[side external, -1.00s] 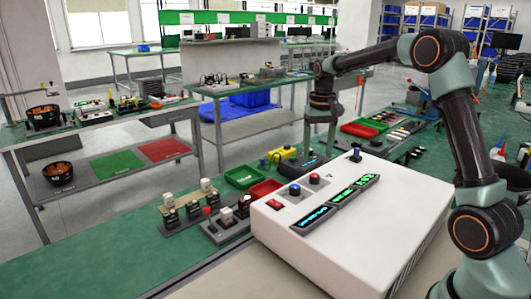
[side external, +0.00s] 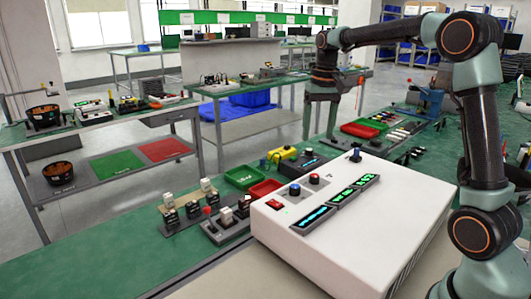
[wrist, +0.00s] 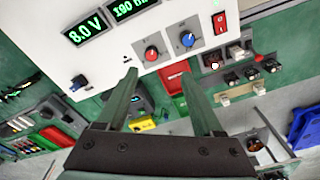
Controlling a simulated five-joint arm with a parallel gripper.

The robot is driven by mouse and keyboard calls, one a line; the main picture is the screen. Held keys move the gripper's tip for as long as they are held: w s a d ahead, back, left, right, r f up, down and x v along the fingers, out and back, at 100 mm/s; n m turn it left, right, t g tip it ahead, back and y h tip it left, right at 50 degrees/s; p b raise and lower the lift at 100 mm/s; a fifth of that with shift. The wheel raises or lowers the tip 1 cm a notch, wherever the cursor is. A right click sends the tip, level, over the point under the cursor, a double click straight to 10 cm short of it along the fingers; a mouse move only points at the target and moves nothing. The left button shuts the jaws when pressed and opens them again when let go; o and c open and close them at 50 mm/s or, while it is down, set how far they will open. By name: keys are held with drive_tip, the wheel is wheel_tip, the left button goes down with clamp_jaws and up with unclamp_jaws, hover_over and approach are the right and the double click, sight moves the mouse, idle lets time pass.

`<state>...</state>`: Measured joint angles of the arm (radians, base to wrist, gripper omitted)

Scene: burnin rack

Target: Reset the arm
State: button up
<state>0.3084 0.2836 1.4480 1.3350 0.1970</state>
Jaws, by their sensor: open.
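My gripper (side external: 320,138) hangs over the bench behind the white instrument box (side external: 340,235), fingers pointing down. In the wrist view its two fingers (wrist: 158,76) stand apart with nothing between them. The box also shows in the wrist view (wrist: 120,52), with a red knob (wrist: 151,53), a blue knob (wrist: 187,39) and lit green displays (wrist: 88,32) reading 8.0 V and about 190. The gripper is clear of the box and touches nothing that I can see.
Small socket fixtures (side external: 182,210) stand left of the box. The green bench (side external: 100,265) is clear at front left.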

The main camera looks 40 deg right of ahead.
drive_tip(key=s+a+f+n+t, duration=0.1)
drive_tip(key=s+a+n+t, duration=0.3)
drive_tip(key=s+a, duration=0.9)
drive_tip(key=shift+s+a+f+n+t, duration=0.35)
drive_tip(key=shift+s+a+n+t, duration=0.05)
drive_tip(key=shift+s+n, duration=0.5)
drive_tip(key=shift+w+r, duration=0.1)
drive_tip(key=shift+w, duration=0.05)
idle(0.3)
drive_tip(key=w+d+r+n+g, duration=0.1)
drive_tip(key=w+d+r+g, duration=0.2)
drive_tip(key=w+d, duration=0.4)
drive_tip(key=n+g, duration=0.1)
drive_tip(key=g, duration=0.1)
hover_over(315, 175)
wheel_tip(315, 175, down, 4)
wheel_tip(315, 175, down, 12)
drive_tip(key=shift+a+r, duration=0.1)
drive_tip(key=shift+r, duration=0.15)
